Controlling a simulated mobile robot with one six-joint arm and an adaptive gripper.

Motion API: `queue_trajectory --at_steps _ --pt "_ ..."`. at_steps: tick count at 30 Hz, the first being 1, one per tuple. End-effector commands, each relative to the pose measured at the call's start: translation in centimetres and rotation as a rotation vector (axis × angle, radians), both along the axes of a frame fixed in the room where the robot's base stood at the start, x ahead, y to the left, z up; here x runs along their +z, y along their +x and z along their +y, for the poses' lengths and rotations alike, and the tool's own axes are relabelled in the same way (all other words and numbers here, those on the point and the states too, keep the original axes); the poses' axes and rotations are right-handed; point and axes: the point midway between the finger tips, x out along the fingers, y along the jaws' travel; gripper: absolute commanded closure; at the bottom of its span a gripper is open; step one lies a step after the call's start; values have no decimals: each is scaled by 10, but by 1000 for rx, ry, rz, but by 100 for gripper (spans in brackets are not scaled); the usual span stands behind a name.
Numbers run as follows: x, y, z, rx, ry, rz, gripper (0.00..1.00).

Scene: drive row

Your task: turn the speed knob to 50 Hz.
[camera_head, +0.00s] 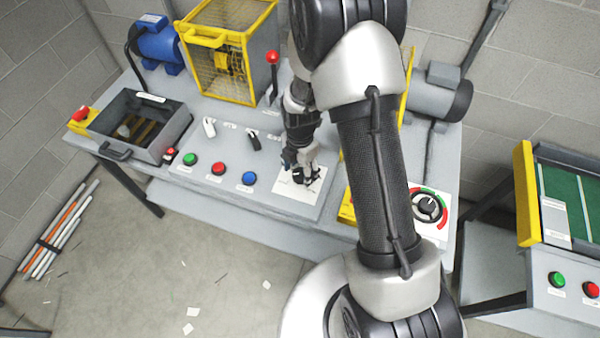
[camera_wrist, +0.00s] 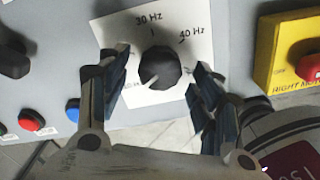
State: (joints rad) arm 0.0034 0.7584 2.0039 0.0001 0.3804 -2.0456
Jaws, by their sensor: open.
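The speed knob (camera_wrist: 160,67) is black and round, on a white dial card (camera_wrist: 187,28), which also shows in the head view (camera_head: 290,188). A pale pointer mark on the knob points to the lower left, toward a partly hidden Hz label. "30 Hz" reads at the top and "40 Hz" at the upper right; a label at the right is mostly hidden by a finger. My gripper (camera_wrist: 160,85) is open, with one finger on each side of the knob and visible gaps to it. In the head view my gripper (camera_head: 301,165) is over the card and mostly hides the knob.
Green (camera_head: 190,159), red (camera_head: 218,168) and blue (camera_head: 249,178) buttons sit left of the card. A black switch (camera_head: 253,139) stands behind them. Another dial (camera_head: 428,208) lies further right.

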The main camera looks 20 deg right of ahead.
Motion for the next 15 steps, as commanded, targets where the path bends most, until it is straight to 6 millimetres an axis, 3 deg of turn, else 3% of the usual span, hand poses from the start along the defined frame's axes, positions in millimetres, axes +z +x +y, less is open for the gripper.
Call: queue_trajectory --at_steps 12,15 --pt "-9 0 0 0 0 -1 40" --pt "-9 0 0 0 0 -1 47"
